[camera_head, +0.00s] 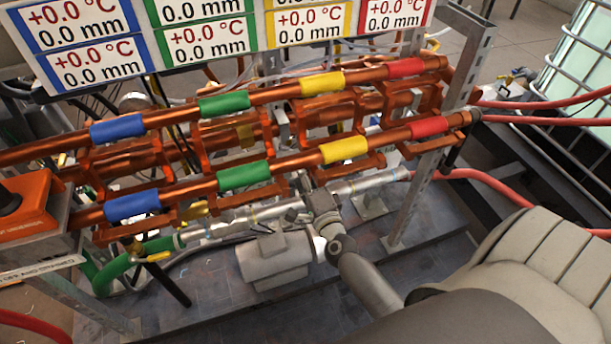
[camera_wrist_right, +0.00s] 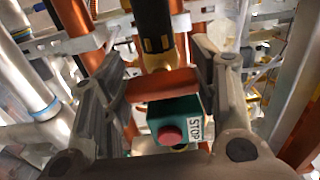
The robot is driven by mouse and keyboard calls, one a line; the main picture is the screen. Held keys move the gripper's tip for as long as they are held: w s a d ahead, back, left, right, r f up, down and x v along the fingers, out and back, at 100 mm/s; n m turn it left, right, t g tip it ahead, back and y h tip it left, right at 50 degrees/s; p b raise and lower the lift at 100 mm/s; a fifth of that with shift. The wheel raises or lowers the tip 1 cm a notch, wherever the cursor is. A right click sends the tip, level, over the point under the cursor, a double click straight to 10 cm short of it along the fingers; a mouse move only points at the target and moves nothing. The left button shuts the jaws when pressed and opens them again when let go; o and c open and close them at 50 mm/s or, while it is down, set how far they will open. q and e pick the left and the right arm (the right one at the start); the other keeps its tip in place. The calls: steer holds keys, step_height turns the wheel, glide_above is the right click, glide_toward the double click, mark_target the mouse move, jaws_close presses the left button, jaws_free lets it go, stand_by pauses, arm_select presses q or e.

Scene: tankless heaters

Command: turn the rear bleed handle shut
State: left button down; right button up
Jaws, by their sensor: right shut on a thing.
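My right gripper (camera_wrist_right: 158,85) fills the right wrist view, with one finger on each side of an orange-red bar-shaped handle (camera_wrist_right: 162,86). It is shut on this bar, which spans the gap between the fingers. A brass fitting with a black sleeve (camera_wrist_right: 154,30) stands just behind the bar. I cannot tell for sure whether this bar is the rear bleed handle. In the head view my right gripper (camera_head: 318,203) reaches in among the lower pipes, below the yellow-banded copper pipe. Its fingertips and the handle are hidden there. My left gripper is not in view.
A green box with a red STOP button (camera_wrist_right: 171,134) shows between the fingers. Copper pipes with coloured bands (camera_head: 245,174) run across the rack above the gripper. A grey cylinder (camera_head: 272,258) lies below left of it. A metal post (camera_head: 415,200) stands to the right.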

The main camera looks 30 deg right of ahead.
steer(key=o, duration=0.7)
steer(key=shift+o, duration=0.2)
steer(key=v, duration=1.2)
steer(key=shift+f, duration=0.1)
steer(key=s+a+f+n+g+y+p, duration=0.1)
steer(key=s+a+f+n+g+y, duration=0.2)
steer(key=f, duration=0.6)
steer(key=s+a+f+n+g, duration=0.2)
steer(key=f+n, duration=0.3)
steer(key=f, duration=0.3)
steer(key=s+a+f+n+g+y+p, duration=0.1)
steer(key=s+a+f+n+g+y, duration=0.2)
steer(key=f, duration=0.6)
steer(key=s+f+n+g, duration=0.2)
steer(key=s+f+n, duration=0.2)
steer(key=s, duration=0.4)
steer(key=s+d+f+n+g+h+p, duration=0.1)
steer(key=s+f+n+g, duration=0.2)
steer(key=s+f, duration=0.4)
steer(key=s+d+f+n+g, duration=0.1)
steer(key=s+f+n+g, duration=0.2)
steer(key=s, duration=0.7)
step_height(320, 180, down, 3)
steer(key=shift+d+r+n+h, duration=0.2)
steer(key=shift+n+h, duration=0.1)
steer(key=shift+n, duration=0.8)
